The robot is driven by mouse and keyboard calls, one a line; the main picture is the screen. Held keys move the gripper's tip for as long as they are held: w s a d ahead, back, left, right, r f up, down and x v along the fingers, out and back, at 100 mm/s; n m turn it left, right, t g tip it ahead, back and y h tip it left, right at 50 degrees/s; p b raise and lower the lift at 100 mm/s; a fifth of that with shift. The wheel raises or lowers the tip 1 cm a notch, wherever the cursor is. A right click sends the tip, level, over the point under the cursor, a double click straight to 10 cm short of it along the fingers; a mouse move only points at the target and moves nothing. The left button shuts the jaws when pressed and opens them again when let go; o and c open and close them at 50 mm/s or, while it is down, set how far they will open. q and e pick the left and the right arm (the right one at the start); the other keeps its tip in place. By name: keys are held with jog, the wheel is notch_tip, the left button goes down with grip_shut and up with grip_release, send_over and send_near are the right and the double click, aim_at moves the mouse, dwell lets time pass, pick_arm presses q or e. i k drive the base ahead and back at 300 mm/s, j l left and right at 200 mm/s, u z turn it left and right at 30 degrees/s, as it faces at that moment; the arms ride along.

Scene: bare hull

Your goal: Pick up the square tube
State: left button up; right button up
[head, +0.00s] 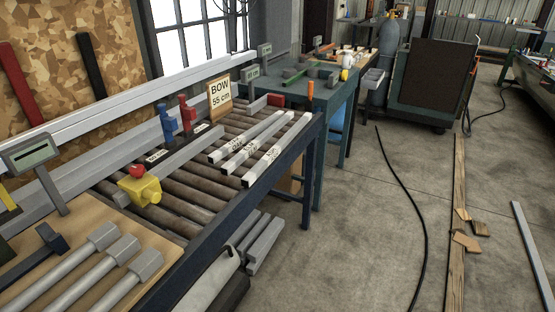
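Three pale, square-section tubes lie side by side on the roller table (318,122), near its far right end. They are the left tube (234,143), the middle tube (268,132) and the right tube (290,135). Each bears a small white label that is too small to read. I cannot tell which one the task means. A longer grey bar (188,148) also lies across the rollers, left of them. Another pale straight bar (533,250) lies on the floor at the far right. Neither of my grippers is in view.
A sign (219,98) reading "BOW 55 cm" stands behind the tubes. A cluttered green bench (300,90) adjoins behind. A black cable (408,190) and wooden plank (458,200) cross the floor.

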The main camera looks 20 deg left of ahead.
aim_at(251, 178)
jog(key=i+j+u, duration=0.3)
jog(key=i+u, duration=0.25)
jog(key=i, duration=0.25)
